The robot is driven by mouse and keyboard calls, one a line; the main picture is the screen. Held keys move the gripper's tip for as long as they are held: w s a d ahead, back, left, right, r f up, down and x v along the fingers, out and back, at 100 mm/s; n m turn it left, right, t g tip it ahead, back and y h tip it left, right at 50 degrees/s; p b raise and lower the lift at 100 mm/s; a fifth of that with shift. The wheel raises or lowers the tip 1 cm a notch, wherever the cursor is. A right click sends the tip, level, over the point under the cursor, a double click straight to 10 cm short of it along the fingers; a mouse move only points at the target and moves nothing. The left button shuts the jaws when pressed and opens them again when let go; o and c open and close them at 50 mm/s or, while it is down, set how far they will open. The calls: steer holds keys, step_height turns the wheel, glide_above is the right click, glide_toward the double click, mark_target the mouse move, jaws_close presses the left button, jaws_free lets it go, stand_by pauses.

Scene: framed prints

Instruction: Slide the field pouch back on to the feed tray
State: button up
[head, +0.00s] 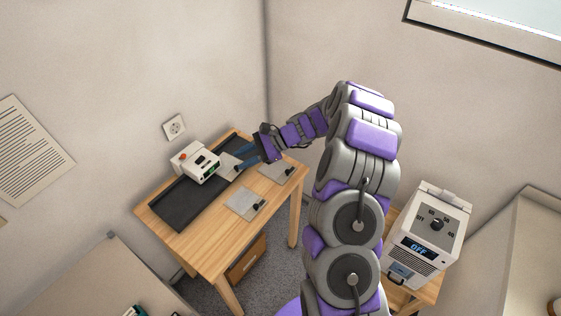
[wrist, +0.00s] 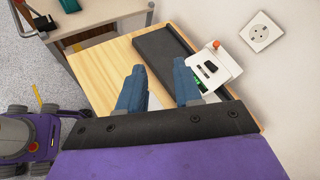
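A long black feed tray (head: 183,207) lies along the wall side of the wooden table; it also shows in the wrist view (wrist: 158,45). Two more pale pouches, each with a small black piece, lie on bare wood: one near the front edge (head: 243,203), one at the right (head: 275,172). I cannot tell which is the field pouch. In the wrist view my blue fingers (wrist: 160,84) are apart, with a pale patch low between them.
The white machine (head: 195,162) with an orange-red knob stands over the black tray; it also shows in the wrist view (wrist: 212,68). A wall socket (head: 174,127) is behind it. A white device reading OFF (head: 429,237) stands at the right. The table's near left is bare.

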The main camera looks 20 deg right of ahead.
mark_target(241, 171)
steer(key=w+d+f+m+t, duration=0.2)
steer(key=d+f+m, duration=0.1)
steer(key=d+f, duration=0.3)
steer(key=w+d+f+m+t+h, duration=0.1)
steer(key=w+d+f+m+t, duration=0.1)
steer(key=d+f, duration=0.5)
steer(key=shift+w+d+m+t, duration=0.25)
steer(key=shift+d+m+t, duration=0.25)
steer(key=shift+m, duration=0.4)
steer(key=shift+d, duration=0.1)
steer(key=b+x, duration=0.2)
steer(key=x, duration=0.6)
steer(key=b+x, duration=0.2)
steer(key=x, duration=0.7)
steer(key=shift+f, duration=0.3)
jaws_close()
